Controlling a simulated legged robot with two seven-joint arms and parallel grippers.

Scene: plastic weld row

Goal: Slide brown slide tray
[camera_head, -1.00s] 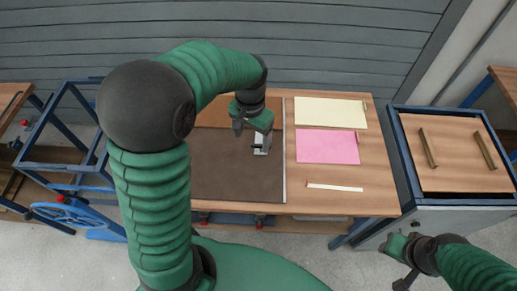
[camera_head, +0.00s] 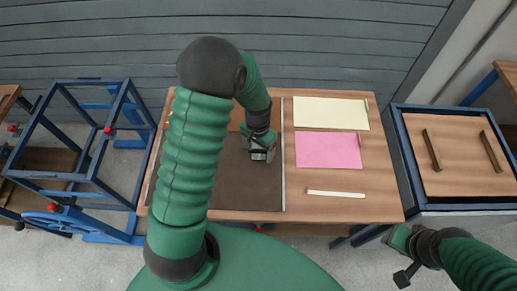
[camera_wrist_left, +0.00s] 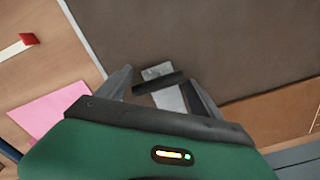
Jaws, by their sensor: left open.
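The brown slide tray (camera_head: 245,190) is a flat dark brown panel on the left part of the wooden table; it fills the upper part of the left wrist view (camera_wrist_left: 190,35). A small grey metal handle (camera_head: 261,156) with a dark crossbar stands near its right side. My left gripper (camera_head: 261,146) is over the handle. In the left wrist view its fingers (camera_wrist_left: 162,88) are apart, with the handle (camera_wrist_left: 157,71) showing between and just beyond them; contact cannot be told. My left arm hides the tray's left part. My right gripper (camera_head: 404,262) is low at the right, away from the tray.
A light metal strip (camera_head: 283,165) edges the tray's right side. Beyond it lie a cream sheet (camera_head: 330,114), a pink sheet (camera_head: 328,151) and a white strip (camera_head: 336,194). A blue-framed cabinet (camera_head: 455,155) stands right, and a blue frame (camera_head: 90,140) left.

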